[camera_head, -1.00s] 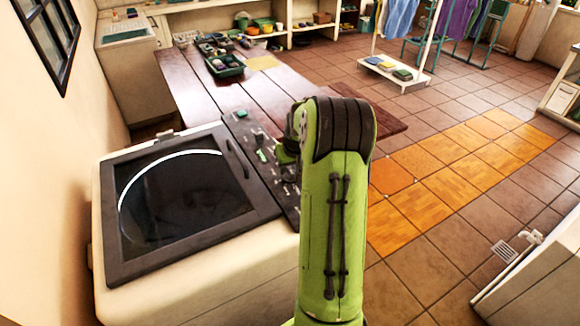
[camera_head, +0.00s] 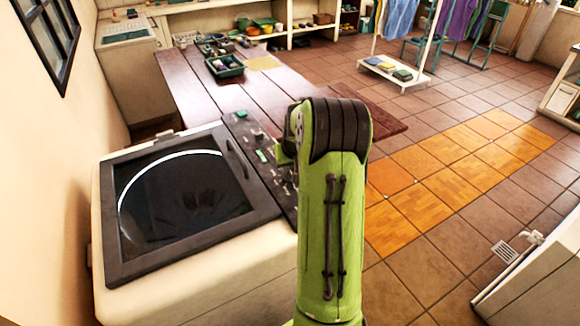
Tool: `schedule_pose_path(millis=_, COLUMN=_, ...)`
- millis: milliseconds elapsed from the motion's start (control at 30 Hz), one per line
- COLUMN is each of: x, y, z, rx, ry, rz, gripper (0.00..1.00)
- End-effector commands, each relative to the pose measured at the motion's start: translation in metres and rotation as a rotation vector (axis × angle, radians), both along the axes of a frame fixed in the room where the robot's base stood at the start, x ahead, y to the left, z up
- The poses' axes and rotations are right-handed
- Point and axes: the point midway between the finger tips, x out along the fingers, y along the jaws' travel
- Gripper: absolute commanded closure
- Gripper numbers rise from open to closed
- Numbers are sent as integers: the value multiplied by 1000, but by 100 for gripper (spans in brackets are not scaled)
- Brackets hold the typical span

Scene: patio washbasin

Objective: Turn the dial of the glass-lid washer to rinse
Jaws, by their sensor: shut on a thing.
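The glass-lid washer (camera_head: 250,243) stands at the left, its dark glass lid (camera_head: 185,195) closed. A dark control panel (camera_head: 257,172) with small knobs and green parts runs along the lid's right side. My green arm rises in front of the panel's right edge. Only a piece of my gripper (camera_head: 285,152) shows, to the left of the arm and over the panel. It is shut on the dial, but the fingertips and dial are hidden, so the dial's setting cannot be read.
A brown plank table (camera_head: 205,90) stands behind the washer, with a green tray (camera_head: 224,66) on it. A wall is close on the left. The tiled floor to the right is open, with a white rack (camera_head: 395,72) further back.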

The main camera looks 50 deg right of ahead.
Motion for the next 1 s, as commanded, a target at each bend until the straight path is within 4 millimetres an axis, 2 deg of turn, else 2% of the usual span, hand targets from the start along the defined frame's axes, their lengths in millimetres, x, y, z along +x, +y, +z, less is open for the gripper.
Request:
schedule_pose_path(millis=600, x=1, y=1, z=0, rx=-2, ry=-1, rz=-446, gripper=100)
schedule_pose_path(millis=1000, x=1, y=1, z=0, rx=-1, ry=0, rz=-618, gripper=100)
